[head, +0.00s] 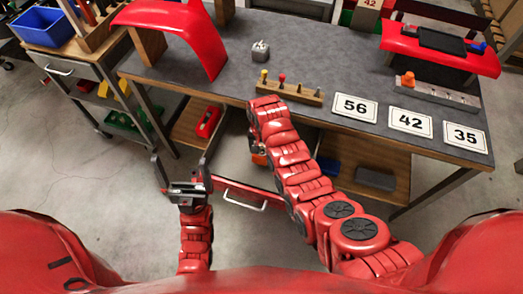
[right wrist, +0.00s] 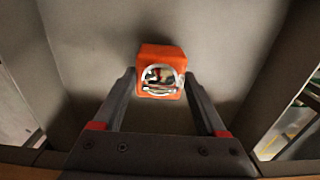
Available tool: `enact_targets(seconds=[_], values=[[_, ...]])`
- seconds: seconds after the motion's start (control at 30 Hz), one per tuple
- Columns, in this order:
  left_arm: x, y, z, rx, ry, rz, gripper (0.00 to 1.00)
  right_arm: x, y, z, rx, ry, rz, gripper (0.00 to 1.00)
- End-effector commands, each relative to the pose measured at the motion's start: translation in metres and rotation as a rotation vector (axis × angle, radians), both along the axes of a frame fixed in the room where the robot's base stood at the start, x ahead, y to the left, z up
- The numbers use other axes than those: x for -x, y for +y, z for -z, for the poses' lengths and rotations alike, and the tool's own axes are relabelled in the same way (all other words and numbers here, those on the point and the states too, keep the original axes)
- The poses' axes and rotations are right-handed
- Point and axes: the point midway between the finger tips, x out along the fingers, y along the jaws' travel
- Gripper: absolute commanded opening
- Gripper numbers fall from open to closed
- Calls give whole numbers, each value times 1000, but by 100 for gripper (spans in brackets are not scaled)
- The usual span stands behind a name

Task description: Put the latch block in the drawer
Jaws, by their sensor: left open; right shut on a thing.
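The drawer (head: 232,160) under the grey table is pulled open, with a red front and a pale handle. The latch block (right wrist: 160,52) is orange with a round shiny face; it is between my right gripper's fingers (right wrist: 160,85), inside the drawer's grey walls. Whether it touches the drawer floor I cannot tell. In the head view my right arm reaches over the drawer and hides most of that gripper; a bit of orange (head: 259,159) shows beside it. My left gripper (head: 182,172) is open and empty, just left of the drawer front.
The tabletop (head: 330,75) holds a red curved panel (head: 185,32), a wooden peg block (head: 290,90), number cards (head: 355,107) and a grey rail (head: 437,93). A wooden shelf (head: 375,160) lies right of the drawer. A cart (head: 95,75) stands left.

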Motion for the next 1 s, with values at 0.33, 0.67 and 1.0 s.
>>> enact_targets(seconds=[0.33, 0.67, 1.0], values=[[0, 0, -4, 0, 0, 0, 100, 0, 0, 18, -1, -3, 0, 7], [0, 0, -2, 0, 0, 0, 100, 0, 0, 21, -1, -1, 0, 94], [0, 0, -6, 0, 0, 0, 100, 0, 0, 16, -1, -1, 0, 100]])
